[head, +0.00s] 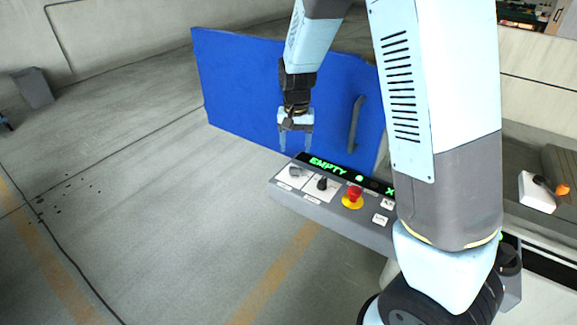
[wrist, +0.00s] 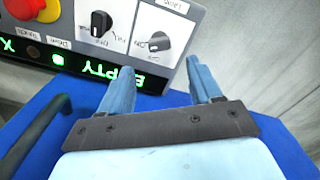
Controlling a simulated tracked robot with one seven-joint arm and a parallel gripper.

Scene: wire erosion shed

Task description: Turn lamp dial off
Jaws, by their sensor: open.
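Two dark rotary dials sit on white plates on a grey control panel (head: 345,218). The end dial (head: 296,172) is also in the wrist view (wrist: 158,41), and the second dial (head: 321,183) is beside it, also in the wrist view (wrist: 100,23). Their labels appear upside down in the wrist view, and I cannot read clearly which one is the lamp dial. My gripper (head: 296,137) is open and empty above the panel's end, pointing down. In the wrist view its two fingers (wrist: 161,82) are apart, with the end dial ahead between them, not touched.
A red emergency button (head: 354,194) on a yellow base and small white buttons share the panel. A green "EMPTY" display (head: 328,166) runs along its back edge. A blue door (head: 285,85) with a dark handle (head: 355,122) stands behind.

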